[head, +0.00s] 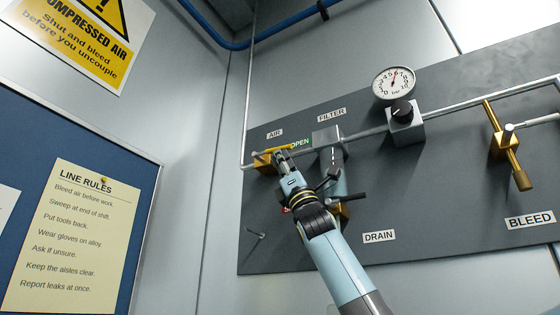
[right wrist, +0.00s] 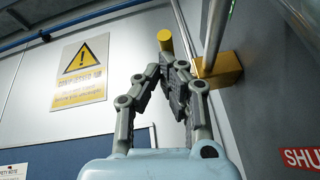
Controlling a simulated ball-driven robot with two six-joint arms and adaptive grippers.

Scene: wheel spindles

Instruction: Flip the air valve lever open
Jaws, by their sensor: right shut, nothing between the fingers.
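The air valve (head: 261,161) is a brass-yellow block on the pipe at the left of the dark panel, under the AIR label, with a green OPEN label (head: 300,142) to its right. My right gripper (head: 282,157) is in front of the valve and partly hides it. In the right wrist view the valve's brass block (right wrist: 220,72) is right of the fingertips (right wrist: 174,72). A yellow round-ended part (right wrist: 165,40), perhaps the lever's end, is just beyond them. The gripper looks shut and empty; touching cannot be told. My left gripper is out of view.
A filter block (head: 327,137), a pressure gauge (head: 394,83) with a black-knobbed regulator (head: 403,114), and a brass bleed valve (head: 506,145) follow to the right. A red SHUT label (right wrist: 301,158) is low right in the wrist view. A blue notice board (head: 140,170) hangs left.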

